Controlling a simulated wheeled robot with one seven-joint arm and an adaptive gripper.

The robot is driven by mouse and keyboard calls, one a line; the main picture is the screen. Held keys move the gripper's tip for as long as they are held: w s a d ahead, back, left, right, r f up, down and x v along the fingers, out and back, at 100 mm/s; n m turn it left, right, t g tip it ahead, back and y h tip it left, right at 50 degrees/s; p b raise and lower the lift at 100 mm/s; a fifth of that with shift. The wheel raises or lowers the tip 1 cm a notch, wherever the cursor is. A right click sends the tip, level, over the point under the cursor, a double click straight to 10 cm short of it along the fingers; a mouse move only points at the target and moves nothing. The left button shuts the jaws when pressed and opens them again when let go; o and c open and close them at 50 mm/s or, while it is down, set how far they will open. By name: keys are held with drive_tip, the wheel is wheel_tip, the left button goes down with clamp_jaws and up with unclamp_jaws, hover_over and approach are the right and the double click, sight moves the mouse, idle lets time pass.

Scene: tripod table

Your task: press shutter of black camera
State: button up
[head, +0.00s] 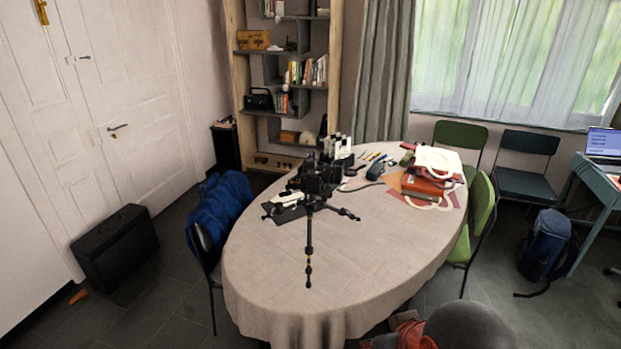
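A black camera (318,178) sits on top of a small black tripod (309,235) on the oval table. The tripod's legs spread over the tablecloth, one pointing to the front edge and one to the right. The camera is small and dark here, and I cannot make out its shutter button. My gripper is not in view.
The table (350,260) has a pale cloth and is clear at its front. Red and white bags (430,180) and small items lie at the back. A chair with a blue jacket (219,212) stands left, a green chair (482,215) right. A black case (115,246) stands by the doors.

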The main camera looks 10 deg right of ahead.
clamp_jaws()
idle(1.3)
